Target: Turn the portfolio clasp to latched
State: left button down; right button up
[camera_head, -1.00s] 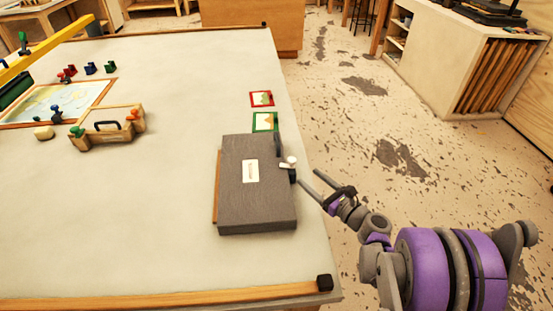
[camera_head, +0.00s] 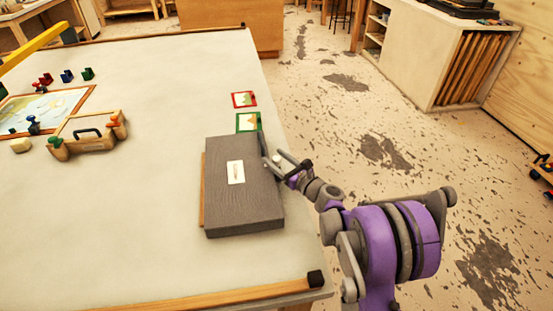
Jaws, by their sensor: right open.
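The dark grey portfolio (camera_head: 240,205) lies flat on the table near its right edge, with a white label (camera_head: 236,172) on top. Its clasp is at the upper right edge, where my right gripper covers it, so I cannot tell how the clasp stands. My right gripper (camera_head: 273,160) is open at that edge, its fingers pointing left around the clasp's place. Whether they touch it I cannot tell. My left gripper is not in view.
A red-framed card (camera_head: 244,99) and a green-framed card (camera_head: 249,122) lie just behind the portfolio. A wooden carrier (camera_head: 87,140) and a framed picture (camera_head: 45,108) are at the left. The table (camera_head: 130,230) is clear in front.

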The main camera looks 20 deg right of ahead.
grip_shut()
dwell(0.3)
jog(key=shift+y, duration=0.3)
jog(key=shift+w+d+n+g+y, duration=0.1)
jog(key=shift+n+g+y, duration=0.4)
jog(key=shift+n+y, duration=0.45)
jog(key=shift+n+g+y+b, duration=0.35)
jog(key=shift+n+g+y, duration=0.3)
jog(key=shift+y, duration=0.4)
grip_release()
